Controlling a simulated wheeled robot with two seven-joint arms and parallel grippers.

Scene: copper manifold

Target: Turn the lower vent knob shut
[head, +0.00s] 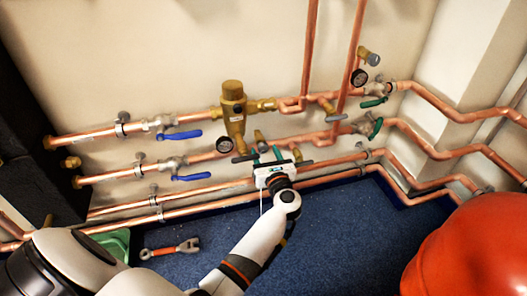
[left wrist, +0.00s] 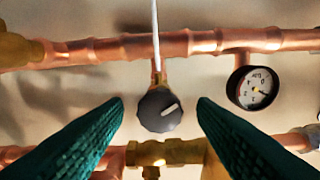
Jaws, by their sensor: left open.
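A dark round knob (left wrist: 160,110) with a white pointer mark sits on a short brass stem below a copper pipe in the left wrist view. Its mark slants up to the right. My left gripper (left wrist: 161,103) is open, with one green ribbed finger on each side of the knob and a visible gap to both. In the head view my left gripper (head: 273,156) is at the middle of the lower pipes, and its white body hides what lies right behind it. I cannot tell from the head view which knob is between the fingers. My right gripper is not in view.
A gauge (left wrist: 253,87) is close right of the fingers. Blue lever handles (head: 181,135) and a brass valve (head: 233,100) are left of the gripper. A red rounded object (head: 470,250) fills the lower right. A wrench (head: 170,249) lies on the blue floor (head: 340,240).

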